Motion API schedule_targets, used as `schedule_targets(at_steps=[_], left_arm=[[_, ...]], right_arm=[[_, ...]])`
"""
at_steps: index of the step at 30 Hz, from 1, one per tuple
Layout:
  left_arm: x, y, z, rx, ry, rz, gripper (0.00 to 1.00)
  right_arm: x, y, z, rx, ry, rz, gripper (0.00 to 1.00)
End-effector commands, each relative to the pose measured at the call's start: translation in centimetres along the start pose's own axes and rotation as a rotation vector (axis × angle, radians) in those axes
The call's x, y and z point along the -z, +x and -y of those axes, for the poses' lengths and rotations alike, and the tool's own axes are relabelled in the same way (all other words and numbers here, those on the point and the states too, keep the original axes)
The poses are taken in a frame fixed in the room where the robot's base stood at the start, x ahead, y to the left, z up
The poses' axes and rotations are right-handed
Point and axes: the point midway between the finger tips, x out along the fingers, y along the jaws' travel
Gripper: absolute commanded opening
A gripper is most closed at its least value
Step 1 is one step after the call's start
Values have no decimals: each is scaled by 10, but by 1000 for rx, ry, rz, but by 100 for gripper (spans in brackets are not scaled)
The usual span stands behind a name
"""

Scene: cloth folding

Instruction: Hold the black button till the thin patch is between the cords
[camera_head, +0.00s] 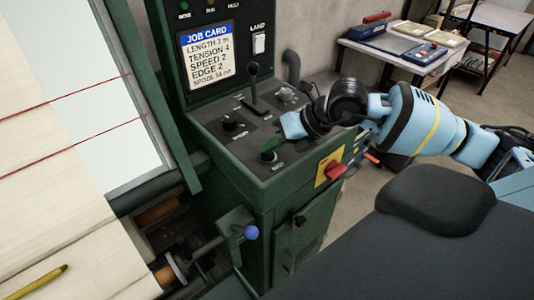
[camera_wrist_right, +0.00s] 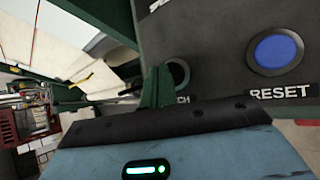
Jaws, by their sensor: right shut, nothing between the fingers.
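Two red cords, an upper one (camera_head: 70,97) and a lower one (camera_head: 75,147), run across the pale cloth (camera_head: 45,190) and a bright panel (camera_head: 118,165) at the left of the head view. I cannot make out a thin patch. My right gripper (camera_head: 272,148) is shut and empty, its tip low over the console at a black button (camera_head: 267,157). In the right wrist view the fingers (camera_wrist_right: 160,86) partly cover that round black button (camera_wrist_right: 179,72) and its label. I cannot tell whether they press it. My left gripper is out of view.
The green console (camera_head: 240,160) carries a job card (camera_head: 207,53), a black lever (camera_head: 254,90) and a black knob (camera_head: 229,122). A blue RESET button (camera_wrist_right: 275,50) is close to the fingers. A red switch (camera_head: 335,170) and a blue-knobbed crank (camera_head: 251,232) are at the front.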

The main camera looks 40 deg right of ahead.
Motion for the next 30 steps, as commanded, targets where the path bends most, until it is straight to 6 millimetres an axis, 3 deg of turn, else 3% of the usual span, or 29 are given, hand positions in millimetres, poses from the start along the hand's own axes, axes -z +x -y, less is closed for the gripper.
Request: schedule_targets(at_steps=[30], left_arm=[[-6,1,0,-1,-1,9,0]], right_arm=[[4,5,4,0,0,-1,0]])
